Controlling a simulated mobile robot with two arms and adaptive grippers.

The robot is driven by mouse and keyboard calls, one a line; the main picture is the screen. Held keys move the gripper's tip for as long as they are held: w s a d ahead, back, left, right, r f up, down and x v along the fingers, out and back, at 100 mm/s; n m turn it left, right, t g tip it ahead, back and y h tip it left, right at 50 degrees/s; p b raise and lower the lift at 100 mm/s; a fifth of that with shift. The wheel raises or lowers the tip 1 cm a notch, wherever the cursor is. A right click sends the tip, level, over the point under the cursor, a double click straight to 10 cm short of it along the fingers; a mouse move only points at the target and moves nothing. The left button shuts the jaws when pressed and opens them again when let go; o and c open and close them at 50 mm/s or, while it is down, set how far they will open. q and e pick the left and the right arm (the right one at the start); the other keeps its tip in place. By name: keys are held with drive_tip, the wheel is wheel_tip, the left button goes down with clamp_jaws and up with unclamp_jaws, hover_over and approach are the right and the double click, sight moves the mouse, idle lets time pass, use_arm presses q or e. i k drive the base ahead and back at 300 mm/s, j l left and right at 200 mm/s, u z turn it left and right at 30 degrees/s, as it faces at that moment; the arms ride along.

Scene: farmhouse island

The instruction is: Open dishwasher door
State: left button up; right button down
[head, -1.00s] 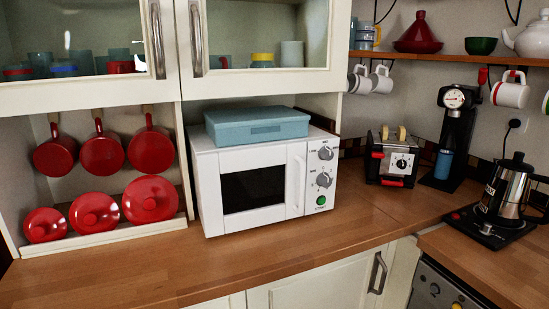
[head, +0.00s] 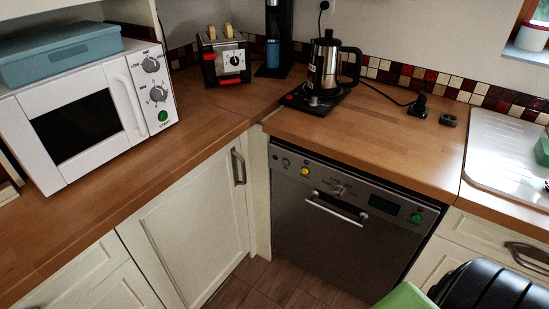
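The dishwasher (head: 335,235) stands under the wooden counter, right of the middle in the head view. Its front is dark grey metal and its door is shut. A bar handle (head: 336,210) runs across the upper part of the door. Above the handle is a control strip with a central knob, a small dark display (head: 382,204), a yellow button and a green button. Neither of my grippers shows in the view.
A white cabinet door (head: 190,225) adjoins the dishwasher on the left. The counter holds a microwave (head: 75,115), a toaster (head: 224,58) and a kettle (head: 323,65) on a dark base. A black rounded object (head: 490,288) and a green one (head: 405,298) stand at the bottom right, in front of the drawers.

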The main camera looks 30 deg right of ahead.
sight(363, 249)
drive_tip(key=z, duration=1.6)
